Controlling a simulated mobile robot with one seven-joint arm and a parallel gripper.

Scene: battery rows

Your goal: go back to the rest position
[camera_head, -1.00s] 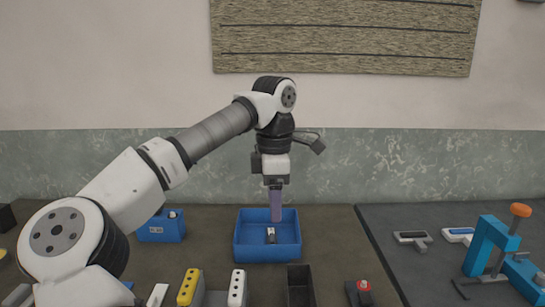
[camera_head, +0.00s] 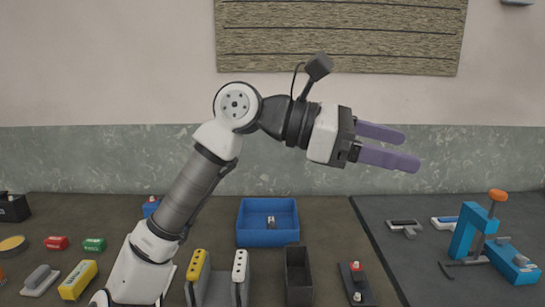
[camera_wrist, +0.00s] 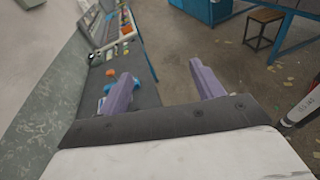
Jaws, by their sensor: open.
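My gripper (camera_head: 410,148) is raised high above the table in the head view, stretched out to the right in front of the wall. Its two purple fingers are apart and nothing is between them. In the wrist view the open fingers (camera_wrist: 165,85) point out over the bench end and the floor. The blue tray (camera_head: 267,238) sits on the table below and to the left of my gripper. A small light-and-dark item (camera_head: 271,221) is in the tray, apart from my gripper.
A black open box (camera_head: 298,277), a black block with a red knob (camera_head: 356,284) and yellow and white upright pieces (camera_head: 198,268) stand at the front. A blue clamp with an orange knob (camera_head: 474,232) stands right. A stool (camera_wrist: 264,24) shows beyond the bench. Air around my gripper is clear.

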